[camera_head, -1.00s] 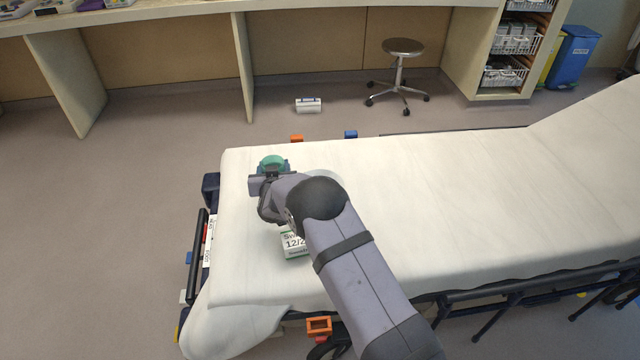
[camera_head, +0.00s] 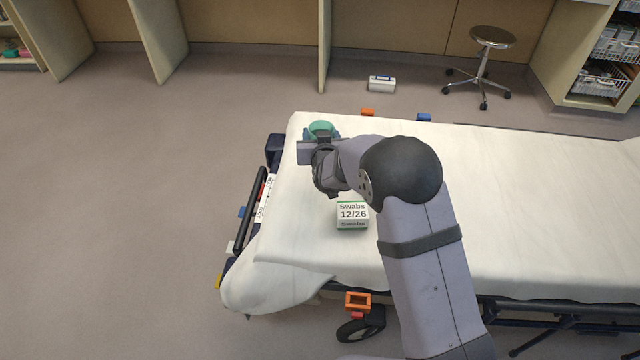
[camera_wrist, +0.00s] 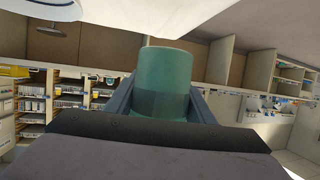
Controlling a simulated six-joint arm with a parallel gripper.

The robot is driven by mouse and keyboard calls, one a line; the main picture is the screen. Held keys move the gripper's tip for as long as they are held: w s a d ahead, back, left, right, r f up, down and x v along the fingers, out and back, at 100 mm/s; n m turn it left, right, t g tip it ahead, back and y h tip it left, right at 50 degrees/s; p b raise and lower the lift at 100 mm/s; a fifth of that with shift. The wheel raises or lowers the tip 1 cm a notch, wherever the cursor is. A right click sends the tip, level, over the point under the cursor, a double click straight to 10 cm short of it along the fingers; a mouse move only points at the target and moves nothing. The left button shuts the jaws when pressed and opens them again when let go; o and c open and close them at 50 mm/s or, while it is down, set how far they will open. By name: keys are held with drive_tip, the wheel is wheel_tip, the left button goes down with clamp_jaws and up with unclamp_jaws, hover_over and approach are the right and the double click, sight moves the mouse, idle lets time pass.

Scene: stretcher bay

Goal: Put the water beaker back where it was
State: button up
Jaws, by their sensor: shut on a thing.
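The water beaker (camera_head: 321,128) is a teal cup near the far left corner of the stretcher (camera_head: 520,220). My gripper (camera_head: 318,145) is shut around it, and my wrist hides part of its near side. In the wrist view the teal beaker (camera_wrist: 163,82) sits between the two fingers of my gripper (camera_wrist: 160,100), with a finger touching each side. I cannot tell from these views whether its base touches the sheet or hangs above it.
A white and green swabs box (camera_head: 352,215) marked 12/26 lies on the sheet nearer me. Free white sheet lies left of it and to the right beyond my arm. A stool (camera_head: 490,40) and a white case (camera_head: 381,84) stand on the floor behind.

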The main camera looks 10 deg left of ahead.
drive_tip(key=shift+s+a+f, duration=0.15)
drive_tip(key=shift+s+f, duration=0.2)
drive_tip(key=shift+f, duration=0.15)
drive_tip(key=shift+r, duration=0.1)
drive_tip(key=shift+f, duration=5)
drive_tip(key=shift+f, duration=0.2)
drive_tip(key=o, duration=1.1)
drive_tip(key=shift+o, duration=0.2)
